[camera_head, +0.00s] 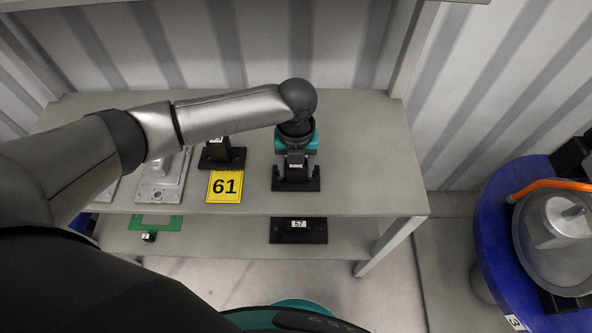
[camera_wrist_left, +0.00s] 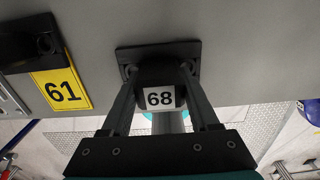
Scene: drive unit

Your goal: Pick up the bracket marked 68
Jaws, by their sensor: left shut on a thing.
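The bracket marked 68 is a black part with a flat base plate and a white label; it shows in the left wrist view (camera_wrist_left: 160,98) and in the head view (camera_head: 296,180). Its base is on or very close to the grey upper shelf; I cannot tell if there is a gap. My left gripper (camera_wrist_left: 160,88) comes down from above, its two fingers on either side of the bracket's upright part and shut on it. In the head view my left gripper (camera_head: 296,158) partly hides the bracket's top. My right gripper is not in view.
A yellow plate marked 61 (camera_head: 224,187) lies left of the bracket, in front of another black bracket (camera_head: 222,158). A grey metal part (camera_head: 161,182) stands further left. A black part marked 57 (camera_head: 298,232) is on the lower shelf. The upper shelf (camera_head: 370,160) is clear to the right.

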